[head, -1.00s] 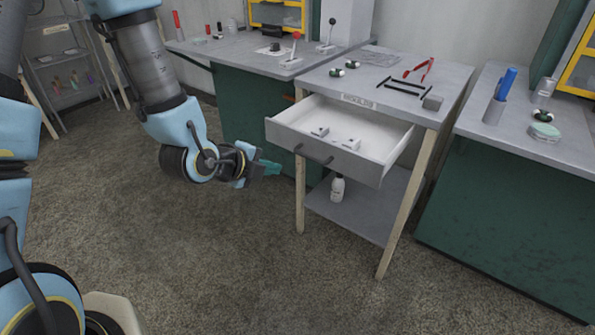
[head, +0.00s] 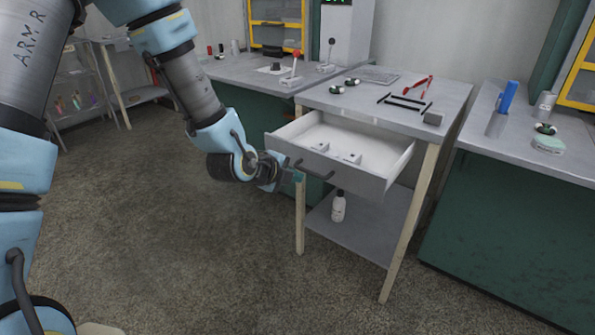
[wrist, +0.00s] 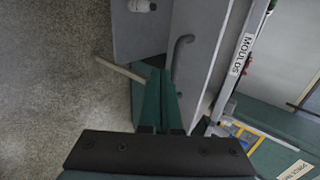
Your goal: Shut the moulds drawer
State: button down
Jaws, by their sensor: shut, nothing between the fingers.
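The moulds drawer (head: 345,172) stands pulled out from the grey-topped table, with small pale blocks (head: 350,158) inside. Its dark bar handle (head: 313,172) is on the front face, and the handle also shows in the wrist view (wrist: 179,58). The wrist view shows a label reading MOULDS (wrist: 241,54) on the table edge above the drawer. My gripper (head: 298,177) is shut and empty, its teal fingers near the left end of the drawer front, just left of the handle. In the wrist view the fingertips (wrist: 160,74) are beside the handle; I cannot tell if they touch the drawer.
The table (head: 440,98) holds a black frame, red pliers (head: 418,87) and a grey block. A white bottle (head: 338,206) stands on its lower shelf. Green-fronted benches stand left and right (head: 520,225). The floor (head: 200,270) in front is clear.

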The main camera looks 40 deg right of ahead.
jog(key=shift+w+d, duration=0.15)
jog(key=shift+d, duration=0.35)
jog(key=shift+d, duration=0.1)
